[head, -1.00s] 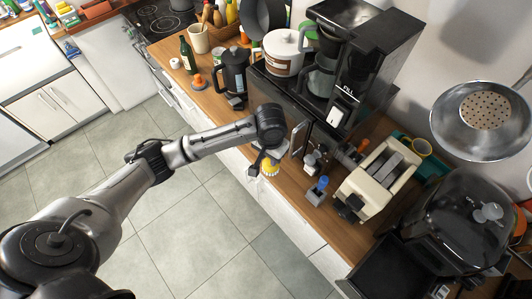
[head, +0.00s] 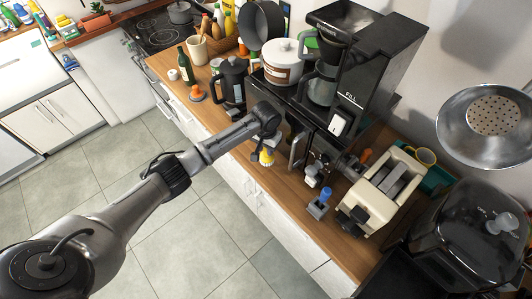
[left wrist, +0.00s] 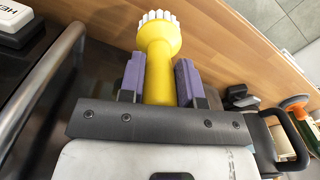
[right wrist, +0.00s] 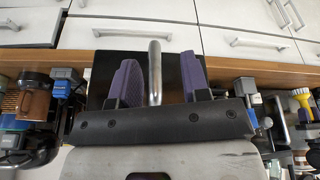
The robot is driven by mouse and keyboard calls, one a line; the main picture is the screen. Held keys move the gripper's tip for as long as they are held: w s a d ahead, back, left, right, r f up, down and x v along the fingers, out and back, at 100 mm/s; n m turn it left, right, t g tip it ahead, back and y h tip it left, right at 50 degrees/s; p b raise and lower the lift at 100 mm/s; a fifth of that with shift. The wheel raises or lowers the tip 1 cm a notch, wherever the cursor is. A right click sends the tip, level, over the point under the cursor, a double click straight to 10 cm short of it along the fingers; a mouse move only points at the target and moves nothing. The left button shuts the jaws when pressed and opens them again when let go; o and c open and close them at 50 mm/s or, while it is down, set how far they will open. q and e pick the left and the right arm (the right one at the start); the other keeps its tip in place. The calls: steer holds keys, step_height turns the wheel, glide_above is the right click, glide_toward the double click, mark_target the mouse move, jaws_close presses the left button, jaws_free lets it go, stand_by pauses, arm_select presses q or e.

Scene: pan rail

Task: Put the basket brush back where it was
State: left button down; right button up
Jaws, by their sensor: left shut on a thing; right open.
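The basket brush (head: 266,157) is yellow with white bristles. My left gripper (head: 264,143) is shut on its handle and holds it near the counter's front edge. In the left wrist view the yellow brush (left wrist: 159,65) sits between the purple fingers, bristle head pointing away from the gripper. Whether the brush touches the counter cannot be told. My right gripper (right wrist: 154,85) is open in the right wrist view, with a metal bar handle (right wrist: 155,72) showing between its fingers, against a dark panel. I cannot tell whether they touch. The right gripper is not clearly made out in the head view.
A blue-topped item (head: 320,200) and a cream toaster (head: 383,195) stand to the right on the counter. A black coffee maker (head: 372,50) rises behind. A black press (head: 232,82) and a green bottle (head: 185,65) stand left. Floor in front is clear.

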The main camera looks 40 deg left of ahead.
arm_select(q)
steer(key=shift+f, duration=1.85)
steer(key=shift+f, duration=0.1)
steer(key=c, duration=0.8)
jaws_free()
